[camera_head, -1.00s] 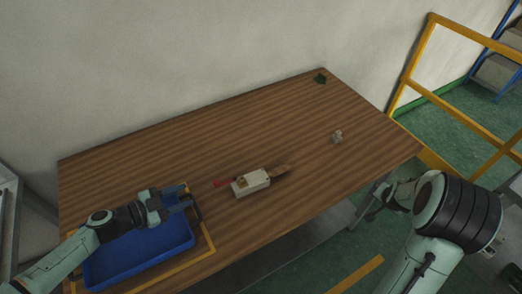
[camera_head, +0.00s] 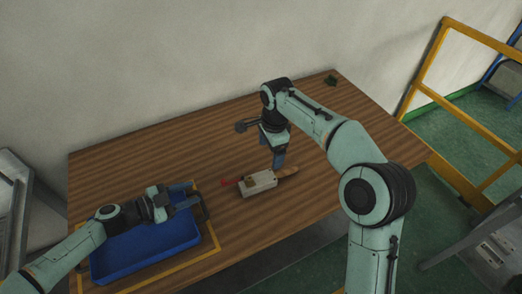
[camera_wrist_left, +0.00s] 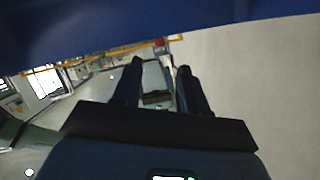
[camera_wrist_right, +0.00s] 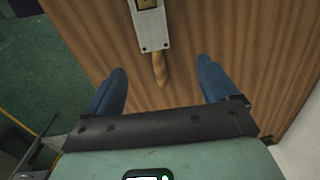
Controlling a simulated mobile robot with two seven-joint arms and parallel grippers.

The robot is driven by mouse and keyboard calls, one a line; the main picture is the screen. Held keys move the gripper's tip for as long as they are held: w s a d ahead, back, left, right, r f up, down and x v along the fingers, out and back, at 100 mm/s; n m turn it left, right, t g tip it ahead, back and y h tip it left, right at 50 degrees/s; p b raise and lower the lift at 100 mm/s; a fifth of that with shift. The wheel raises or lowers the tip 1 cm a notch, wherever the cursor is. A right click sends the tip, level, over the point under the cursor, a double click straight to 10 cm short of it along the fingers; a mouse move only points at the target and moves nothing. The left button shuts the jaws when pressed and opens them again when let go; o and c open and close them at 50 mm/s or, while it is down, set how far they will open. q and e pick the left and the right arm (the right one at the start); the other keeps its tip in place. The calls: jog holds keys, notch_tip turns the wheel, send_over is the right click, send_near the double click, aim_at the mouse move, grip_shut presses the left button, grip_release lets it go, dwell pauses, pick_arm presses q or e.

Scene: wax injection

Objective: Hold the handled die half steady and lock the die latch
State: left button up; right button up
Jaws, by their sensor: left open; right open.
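The die (camera_head: 259,184) is a pale block lying on the wooden table, with a brass-coloured latch (camera_wrist_right: 146,5) on its top. A wooden handle (camera_head: 287,172) sticks out of its right end, and something red shows at its left end. My right gripper (camera_head: 278,163) is open and empty, pointing down above the handle. In the right wrist view the handle (camera_wrist_right: 160,70) lies between the spread fingers (camera_wrist_right: 160,82), apart from both. My left gripper (camera_head: 192,197) is open and empty over the blue tray, left of the die.
The blue tray (camera_head: 107,274) stands at the table's front left inside a yellow outline. A small dark green item (camera_head: 331,80) lies at the far right corner. The wooden table (camera_head: 135,165) is clear behind the die. A yellow rail (camera_head: 425,52) stands beyond the right edge.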

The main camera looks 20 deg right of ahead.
aim_at(261, 178)
jog(key=shift+g, duration=0.4)
jog(key=a+f, duration=0.1)
jog(key=f, duration=0.3)
jog(key=a+f, duration=0.1)
jog(key=f, duration=0.3)
jog(key=a+f, duration=0.1)
jog(key=f, duration=0.3)
jog(key=shift+s+f, duration=0.2)
jog(key=shift+s, duration=0.05)
